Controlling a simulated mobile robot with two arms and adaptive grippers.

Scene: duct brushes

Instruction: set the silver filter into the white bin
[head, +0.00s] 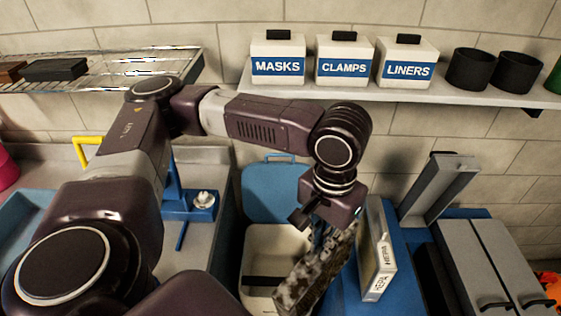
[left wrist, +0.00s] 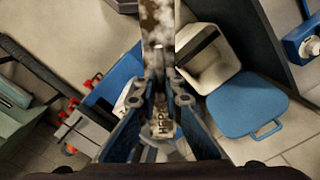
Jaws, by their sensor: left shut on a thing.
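My left gripper (head: 322,226) is shut on a filter (head: 316,270) with mottled grey-brown, dirty faces and hangs it tilted below the jaws. I take this as the silver filter; its frame colour is hard to make out. In the left wrist view, the filter (left wrist: 157,22) runs up from between the fingers (left wrist: 158,78). The white bin (head: 270,244) stands open on the floor, and the filter overlaps its right side in the head view. The bin (left wrist: 215,62) also shows right of the filter in the left wrist view. My right gripper is out of view.
The bin's blue lid (head: 274,192) is open behind it. A white-framed HEPA filter (head: 378,262) stands on the blue surface right of the held filter. Grey cabinet doors (head: 485,265) are farther right. A shelf (head: 430,92) holds labelled boxes above.

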